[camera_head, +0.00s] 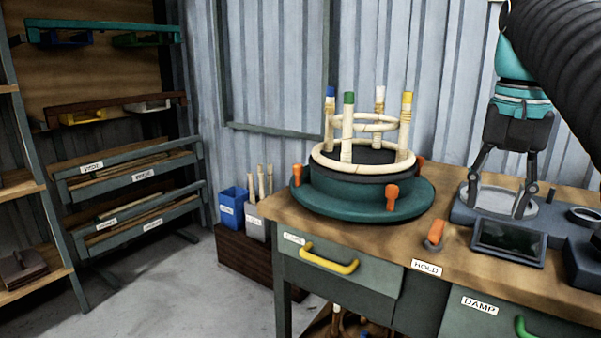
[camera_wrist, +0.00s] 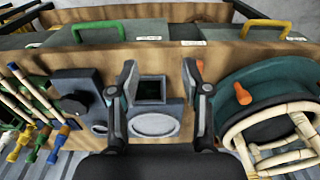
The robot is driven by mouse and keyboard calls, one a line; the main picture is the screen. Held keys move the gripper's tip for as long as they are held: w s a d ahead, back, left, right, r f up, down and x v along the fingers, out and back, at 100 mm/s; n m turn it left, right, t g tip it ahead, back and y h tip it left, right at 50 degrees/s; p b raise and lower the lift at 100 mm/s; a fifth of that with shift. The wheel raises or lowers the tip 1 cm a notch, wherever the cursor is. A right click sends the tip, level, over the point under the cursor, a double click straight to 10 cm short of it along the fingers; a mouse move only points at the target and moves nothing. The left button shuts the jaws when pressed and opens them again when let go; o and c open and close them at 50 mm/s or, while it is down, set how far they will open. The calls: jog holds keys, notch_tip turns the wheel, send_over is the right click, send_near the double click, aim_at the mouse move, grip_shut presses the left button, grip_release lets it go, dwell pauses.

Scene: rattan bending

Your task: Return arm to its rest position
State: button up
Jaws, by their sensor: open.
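My gripper (camera_head: 502,200) hangs from my arm at the right of the head view, fingers pointing down. Its fingers are apart with nothing between them. They are above a round pale plate (camera_head: 478,197) on a dark bench device. In the wrist view, my gripper (camera_wrist: 160,85) also shows open, with the device's screen (camera_wrist: 151,89) and the oval plate (camera_wrist: 154,124) visible between and below the fingers. My arm runs off the top right corner of the head view.
A bent rattan frame (camera_head: 365,125) with coloured leg tips stands on a green round jig (camera_head: 405,203) with orange clamps, left of my gripper. A tablet-like screen (camera_head: 508,243) lies on the wooden bench (camera_head: 330,228). Coloured-tipped rods (camera_wrist: 22,105) are at the wrist view's left.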

jog(key=w+f+n+t, duration=0.2)
jog(key=w+f, duration=0.1)
jog(key=f, duration=0.8)
jog(key=s+a+f+n+t, duration=0.2)
jog(key=s+a+f+n, duration=0.2)
jog(key=s+a+f, duration=0.7)
jog(key=shift+s+f+n+t, duration=0.3)
jog(key=shift+f+t, duration=0.1)
jog(key=shift+f, duration=1.4)
